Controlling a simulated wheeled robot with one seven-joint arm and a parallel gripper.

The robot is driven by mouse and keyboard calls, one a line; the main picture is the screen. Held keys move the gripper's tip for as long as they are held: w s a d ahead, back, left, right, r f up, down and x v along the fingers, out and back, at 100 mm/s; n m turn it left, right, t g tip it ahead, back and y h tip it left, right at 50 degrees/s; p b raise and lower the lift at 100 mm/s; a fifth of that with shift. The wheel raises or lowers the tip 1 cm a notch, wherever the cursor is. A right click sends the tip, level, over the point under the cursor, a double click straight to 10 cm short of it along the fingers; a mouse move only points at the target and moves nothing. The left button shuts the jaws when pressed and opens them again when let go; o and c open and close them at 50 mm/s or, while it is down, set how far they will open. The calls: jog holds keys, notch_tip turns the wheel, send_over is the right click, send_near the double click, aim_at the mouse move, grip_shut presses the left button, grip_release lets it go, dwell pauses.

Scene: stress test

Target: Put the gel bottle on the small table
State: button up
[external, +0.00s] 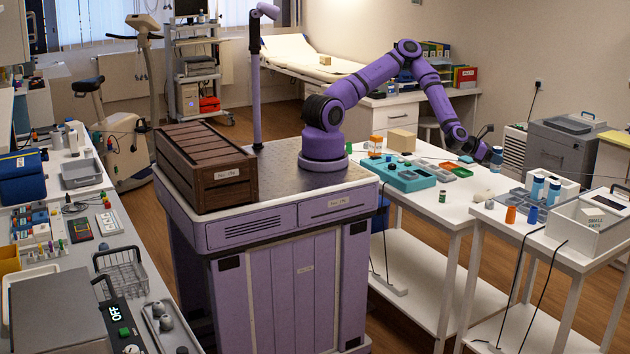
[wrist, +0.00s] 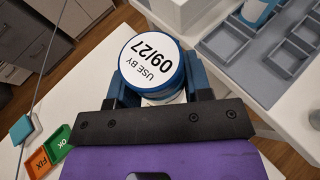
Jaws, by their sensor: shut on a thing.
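The gel bottle (wrist: 152,62) is held in my gripper (wrist: 155,84), between its two blue jaws. Its round top with a blue rim reads "USE BY 09/27" and faces the wrist camera. In the external view my gripper (external: 490,150) is at the end of the outstretched arm, with the blue-and-white bottle (external: 496,163) below it, near the gap between the two white tables. The small table (external: 489,214) is at the right and bears a grey divided tray (external: 517,196). The bottle's lower part is hidden in the wrist view.
Blue bottles (external: 537,188) stand in the tray. An orange cup (external: 510,214), a blue cup (external: 532,214) and a white box (external: 585,228) stand on the small table. The other white table (external: 420,205) holds a teal tray (external: 400,178) and coloured bins.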

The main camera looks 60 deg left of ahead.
jog(key=w+a+n+t+y, duration=0.25)
jog(key=a+n+y, duration=0.5)
jog(key=a, duration=2.85)
jog(key=s+f, duration=0.6)
jog(key=f, duration=0.2)
jog(key=w+d+r+m+h, duration=0.1)
jog(key=w+d+m+h, duration=0.15)
jog(key=d, duration=0.55)
jog(key=w+d+r+m+h, duration=0.1)
jog(key=w+d+r, duration=0.15)
jog(key=d, duration=0.65)
jog(key=w+d+m+h, duration=0.1)
jog(key=w+d, duration=0.2)
jog(key=d, duration=0.5)
jog(key=s+d+r+m+g+h, duration=0.2)
jog(key=d+r, duration=0.2)
jog(key=d, duration=0.8)
jog(key=s+d+r+m+g+h, duration=0.2)
jog(key=d+r, duration=0.1)
jog(key=d, duration=0.9)
jog(key=shift+w+d+f, duration=0.1)
jog(key=shift+d+f, duration=0.05)
jog(key=shift+f, duration=3.15)
jog(key=shift+f+t, duration=0.25)
